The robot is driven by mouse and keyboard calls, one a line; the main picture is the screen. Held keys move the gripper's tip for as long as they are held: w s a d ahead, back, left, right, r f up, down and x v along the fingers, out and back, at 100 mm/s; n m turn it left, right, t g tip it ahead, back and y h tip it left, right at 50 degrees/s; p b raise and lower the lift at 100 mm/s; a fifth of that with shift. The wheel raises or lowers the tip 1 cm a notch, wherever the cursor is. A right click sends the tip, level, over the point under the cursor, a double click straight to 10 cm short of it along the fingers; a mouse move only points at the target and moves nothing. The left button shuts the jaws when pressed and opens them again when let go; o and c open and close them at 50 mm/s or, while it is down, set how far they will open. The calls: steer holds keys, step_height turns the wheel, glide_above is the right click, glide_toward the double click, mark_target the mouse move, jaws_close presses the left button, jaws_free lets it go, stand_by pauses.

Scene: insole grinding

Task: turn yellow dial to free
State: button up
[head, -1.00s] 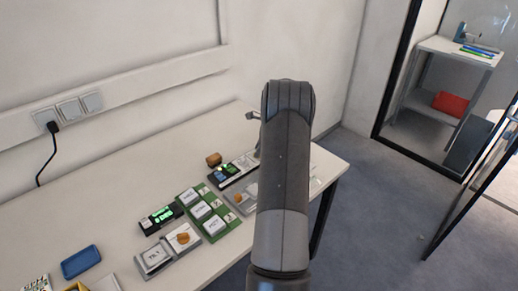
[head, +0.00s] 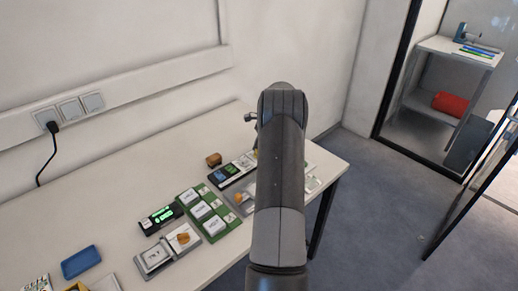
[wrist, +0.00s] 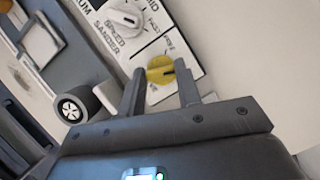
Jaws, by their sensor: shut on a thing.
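The yellow dial (wrist: 160,69) sits on a white labelled panel (wrist: 183,62) in the wrist view. It has a dark pointer mark, and small lettering stands beside it, too small to read surely. My gripper (wrist: 162,80) is shut on the dial, with one dark finger on each side of it. In the head view my arm covers the dial and most of my gripper.
A white dial (wrist: 126,18) marked for sander speed is on the same panel, close to the yellow one. A round dark-and-white wheel-like part (wrist: 71,108) is left of my fingers. Several small devices, a blue tray (head: 81,262) and a brown block (head: 213,160) lie on the table (head: 120,180).

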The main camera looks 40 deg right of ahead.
steer(key=n+g, duration=0.1)
steer(key=n, duration=0.2)
steer(key=n+g, duration=0.1)
steer(key=n, duration=0.2)
steer(key=shift+w+n+g, duration=0.2)
steer(key=shift+n+g, duration=0.1)
steer(key=n+g, duration=0.1)
steer(key=n, duration=0.2)
steer(key=n+g+h, duration=0.1)
steer(key=n, duration=0.2)
steer(key=shift+w, duration=0.15)
steer(key=shift+n, duration=0.3)
steer(key=shift+r, duration=0.1)
steer(key=o, duration=1)
steer(key=shift+a, duration=0.1)
steer(key=shift+v, duration=5.25)
